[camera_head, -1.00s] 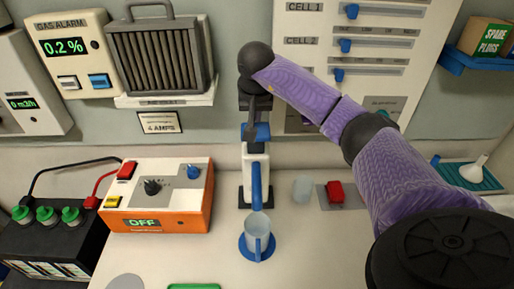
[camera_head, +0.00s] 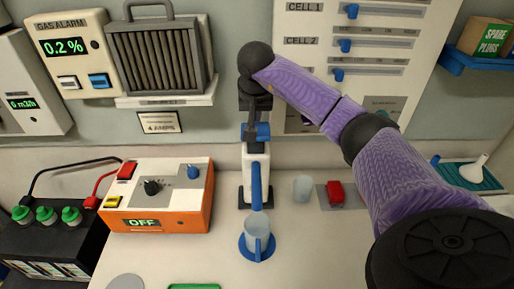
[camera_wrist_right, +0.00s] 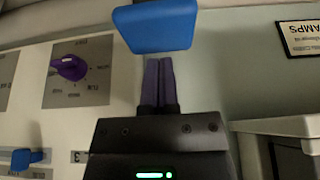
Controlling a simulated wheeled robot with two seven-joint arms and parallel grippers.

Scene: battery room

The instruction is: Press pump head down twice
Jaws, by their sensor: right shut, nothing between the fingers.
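The pump head (camera_head: 263,131) is a blue block on top of a white dispenser (camera_head: 256,162) with a blue spout, standing against the back wall. A pale cup (camera_head: 257,232) stands on a blue round base below the spout. My right gripper (camera_head: 252,122) is shut and empty, its fingers pointing down at the pump head. In the right wrist view, the blue head (camera_wrist_right: 153,27) lies just beyond the closed fingertips (camera_wrist_right: 158,62). I cannot tell whether they touch. My left gripper is not in view.
An orange charger (camera_head: 158,222) reading OFF stands left of the dispenser, beside a black battery (camera_head: 50,240). A translucent cup (camera_head: 303,188) and a red switch (camera_head: 336,193) stand to the right. A panel with blue sliders (camera_head: 345,45) is on the wall behind my arm.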

